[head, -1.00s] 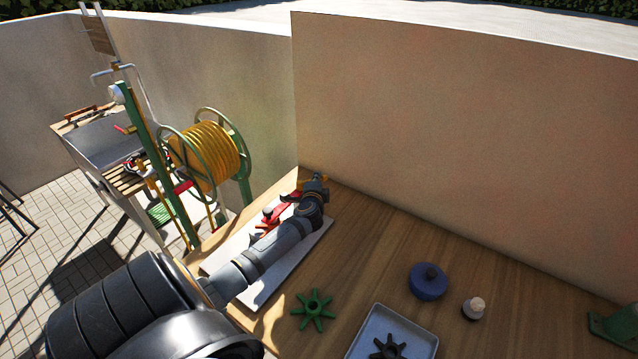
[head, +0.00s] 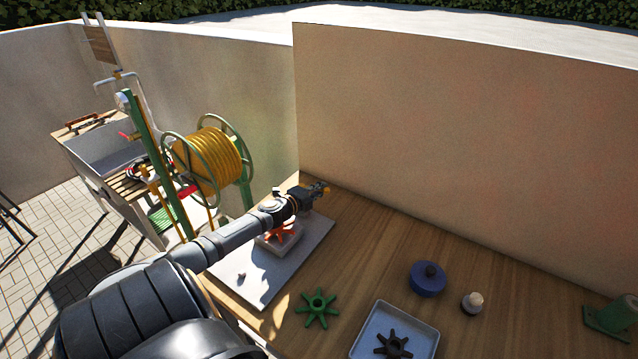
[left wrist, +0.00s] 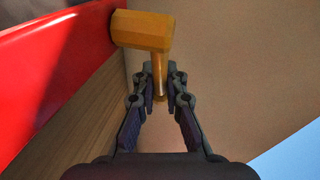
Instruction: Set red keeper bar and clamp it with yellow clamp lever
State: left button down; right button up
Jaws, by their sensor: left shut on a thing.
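My left gripper (head: 318,191) reaches over the far end of the pale board in the head view. In the left wrist view its fingertips (left wrist: 159,88) are closed around the thin stem of the yellow clamp lever (left wrist: 143,30), whose thick blocky head points up and left. A broad red surface (left wrist: 45,65), likely the red keeper bar, fills the upper left of the left wrist view beside the lever's head. My wrist hides how it sits in the head view. My right gripper is not in view.
The pale board (head: 262,290) carries a light block with a red-orange star-shaped part (head: 281,231). A green star wheel (head: 318,307), a tray (head: 433,335) with a dark star wheel (head: 393,345), a blue round part (head: 428,279) and a pale knob (head: 472,302) lie rightward. A wall stands behind.

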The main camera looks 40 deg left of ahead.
pick_arm(q)
jog(key=shift+d+r, duration=0.15)
jog(key=c, duration=1.5)
grip_release()
jog(key=shift+c, duration=0.2)
jog(key=shift+o, duration=0.8)
jog(key=shift+d, duration=0.2)
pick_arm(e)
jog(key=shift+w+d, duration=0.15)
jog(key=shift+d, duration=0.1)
pick_arm(q)
jog(key=shift+a, duration=0.15)
